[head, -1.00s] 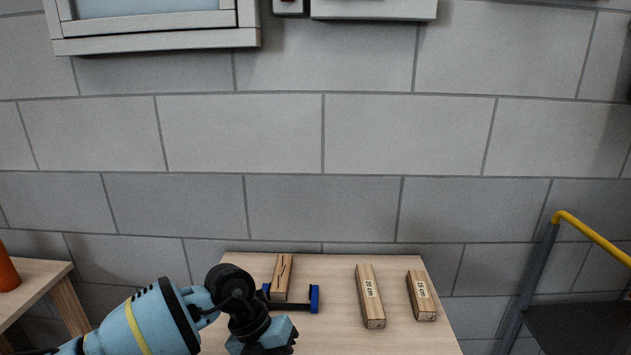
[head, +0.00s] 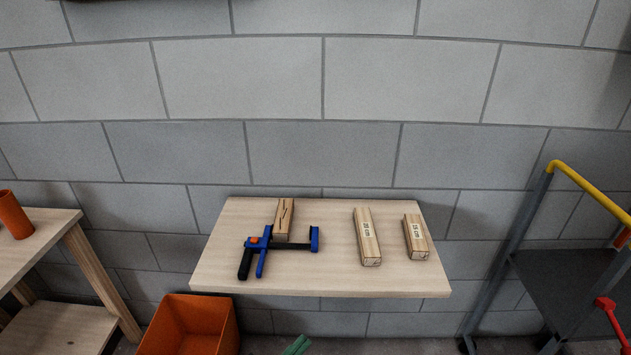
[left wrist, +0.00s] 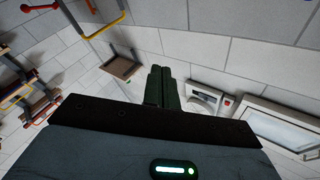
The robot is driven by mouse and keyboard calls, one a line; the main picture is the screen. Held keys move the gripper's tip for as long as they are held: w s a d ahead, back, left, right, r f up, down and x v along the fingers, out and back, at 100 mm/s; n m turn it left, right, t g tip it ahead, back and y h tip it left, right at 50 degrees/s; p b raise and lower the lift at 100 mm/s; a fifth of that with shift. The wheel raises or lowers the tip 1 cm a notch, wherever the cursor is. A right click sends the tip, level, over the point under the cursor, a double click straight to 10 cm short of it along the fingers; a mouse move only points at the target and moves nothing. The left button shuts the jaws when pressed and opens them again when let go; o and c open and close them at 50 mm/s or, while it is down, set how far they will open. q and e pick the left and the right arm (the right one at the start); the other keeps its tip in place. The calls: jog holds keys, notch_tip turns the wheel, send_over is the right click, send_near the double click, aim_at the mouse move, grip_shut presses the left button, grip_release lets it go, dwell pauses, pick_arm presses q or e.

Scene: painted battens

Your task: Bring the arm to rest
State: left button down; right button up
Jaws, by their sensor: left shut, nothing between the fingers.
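My left gripper (head: 297,346) shows only as green fingertips at the bottom edge of the head view, below and in front of the wall table. In the left wrist view its two dark green fingers (left wrist: 165,87) lie together, with nothing between them. The rest of the left arm is out of the head view. My right gripper is in neither view.
The wooden table (head: 330,272) bears a blue and black clamp (head: 257,250), a batten beside it (head: 284,220) and two labelled battens (head: 367,237) (head: 415,237). An orange bin (head: 190,325) stands below left. A cart with a yellow handle (head: 590,193) stands right.

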pick_arm(q)
jog(key=s+a+f+n+g+y, duration=0.3)
jog(key=s+a+f+n+y, duration=0.2)
jog(key=s+a+f, duration=0.3)
jog(key=s+a+f+n+g+y, duration=0.3)
jog(key=s+a+f+n+y, duration=0.3)
jog(key=s+f, duration=0.6)
jog(key=s+a, duration=0.1)
jog(key=a, duration=0.1)
jog(key=shift+s+a+f+n+y, duration=0.2)
jog(key=shift+s+a+n+y, duration=0.1)
jog(key=shift+a, duration=0.1)
